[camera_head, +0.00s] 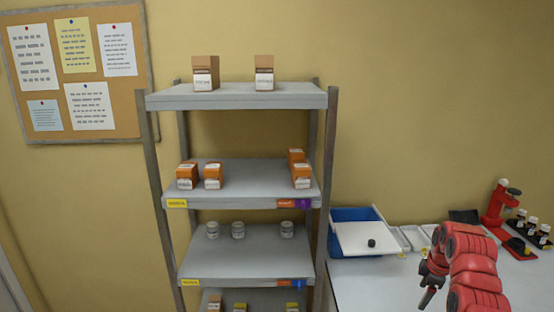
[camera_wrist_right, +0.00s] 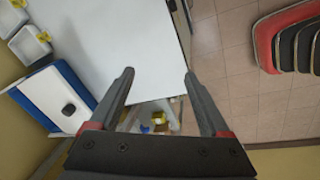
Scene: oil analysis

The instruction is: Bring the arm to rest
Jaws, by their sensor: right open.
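My right gripper (camera_head: 430,290) is at the lower right of the head view, on a red arm, above the white table. In the right wrist view my right gripper (camera_wrist_right: 157,88) shows two dark fingers spread wide apart with nothing between them. The fingers point over the edge of the white table top. My left gripper does not show in either view.
A shelf (camera_head: 237,98) with boxes and jars stands left of the white table (camera_head: 372,285). On the table are a blue bin (camera_head: 340,213) with a white lid carrying a dark cap (camera_head: 372,243), small trays, a red device (camera_head: 497,205) and a vial rack.

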